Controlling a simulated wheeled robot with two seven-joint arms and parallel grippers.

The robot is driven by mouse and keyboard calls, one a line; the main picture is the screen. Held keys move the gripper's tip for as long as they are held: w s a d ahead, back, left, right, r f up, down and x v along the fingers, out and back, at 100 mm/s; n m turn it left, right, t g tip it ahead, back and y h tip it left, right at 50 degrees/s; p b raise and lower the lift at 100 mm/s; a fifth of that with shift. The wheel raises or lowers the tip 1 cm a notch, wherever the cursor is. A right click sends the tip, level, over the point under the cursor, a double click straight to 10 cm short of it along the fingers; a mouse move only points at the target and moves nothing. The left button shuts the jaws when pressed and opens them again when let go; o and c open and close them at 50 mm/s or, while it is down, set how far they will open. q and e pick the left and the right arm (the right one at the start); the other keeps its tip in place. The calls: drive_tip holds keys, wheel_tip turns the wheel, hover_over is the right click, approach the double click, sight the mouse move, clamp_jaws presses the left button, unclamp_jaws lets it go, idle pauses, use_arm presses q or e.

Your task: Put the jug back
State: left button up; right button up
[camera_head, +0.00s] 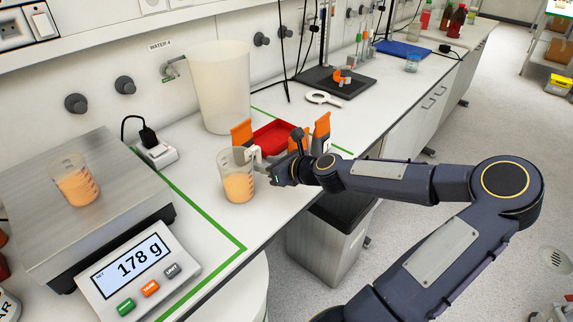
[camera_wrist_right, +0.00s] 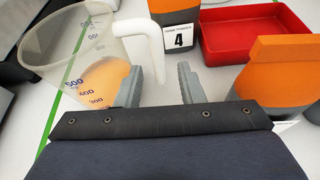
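A clear jug (camera_head: 238,182) with orange juice and a white handle stands upright on the white counter, inside the green line. It also shows in the right wrist view (camera_wrist_right: 85,50), with its handle (camera_wrist_right: 152,40) towards my right gripper. My right gripper (camera_head: 266,170) is at the jug's handle side. In the right wrist view its fingers (camera_wrist_right: 160,86) are apart, with the handle's lower end between them and gaps showing. A beaker (camera_head: 75,185) of orange juice stands on the scale (camera_head: 95,225), whose display reads 178 g. My left gripper is not in view.
A power socket (camera_head: 157,154) is to the left. A bin (camera_head: 330,240) stands below the counter edge.

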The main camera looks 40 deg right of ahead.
drive_tip(key=p+v, duration=0.3)
drive_tip(key=v, duration=0.5)
drive_tip(key=shift+s, duration=0.2)
drive_tip(key=shift+r, duration=0.1)
